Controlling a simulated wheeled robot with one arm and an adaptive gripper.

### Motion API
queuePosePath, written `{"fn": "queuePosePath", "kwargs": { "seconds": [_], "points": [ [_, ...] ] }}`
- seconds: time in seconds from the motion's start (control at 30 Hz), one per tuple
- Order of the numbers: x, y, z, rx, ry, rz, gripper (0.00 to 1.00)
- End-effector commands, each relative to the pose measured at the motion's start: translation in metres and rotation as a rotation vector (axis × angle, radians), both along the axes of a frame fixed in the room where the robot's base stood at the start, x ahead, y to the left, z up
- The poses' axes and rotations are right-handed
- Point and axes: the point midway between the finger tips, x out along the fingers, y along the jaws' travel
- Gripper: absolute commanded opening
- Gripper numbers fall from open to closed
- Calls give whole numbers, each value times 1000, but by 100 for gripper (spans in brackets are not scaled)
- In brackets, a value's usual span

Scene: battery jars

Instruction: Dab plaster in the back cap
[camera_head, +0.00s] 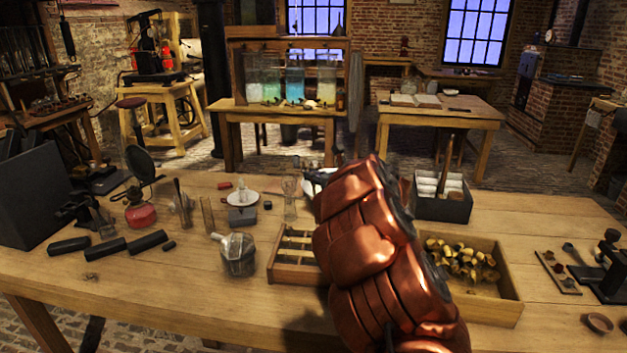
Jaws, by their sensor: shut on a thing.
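My copper-coloured arm rises through the middle of the picture. My gripper cannot be made out; the arm's bulky links hide whatever is at its end. At the right, a small wooden strip (558,272) carries several small caps in a row. The back cap (548,255) is at its far end; its inside is too small to read. Plaster cannot be picked out for certain. A white, bowl-like thing (317,178) shows partly behind the arm, and a white dish (240,197) stands on a small grey block left of it.
A wooden tray (507,303) of brass pieces lies right of the arm, a divided tray (277,262) left. A dark box (443,208) of white rolls stands behind. Glassware, a grey jar (238,258) and black rods (107,249) fill the left.

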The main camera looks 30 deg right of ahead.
Motion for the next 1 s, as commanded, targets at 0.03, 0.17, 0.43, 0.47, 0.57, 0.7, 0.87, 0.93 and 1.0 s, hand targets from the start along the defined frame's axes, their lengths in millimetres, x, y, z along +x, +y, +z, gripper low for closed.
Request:
{"fn": "queuePosePath", "kwargs": {
  "seconds": [0.03, 0.17, 0.43, 0.47, 0.57, 0.7, 0.87, 0.93, 1.0],
  "points": [
    [0, 0, 4, -1, 0, 0, 0],
    [0, 0, 10, -2, 0, 0, 0],
    [0, 0, 22, -1, 1, 1, 0],
    [0, 0, 23, -1, 1, 1, 0],
    [0, 0, 28, 0, 1, 1, 0],
    [0, 0, 35, -1, 1, 1, 0],
    [0, 0, 42, 0, 0, 1, 0],
    [0, 0, 44, 0, 0, 1, 0],
    [0, 0, 45, 0, 0, 1, 0]
  ]
}}
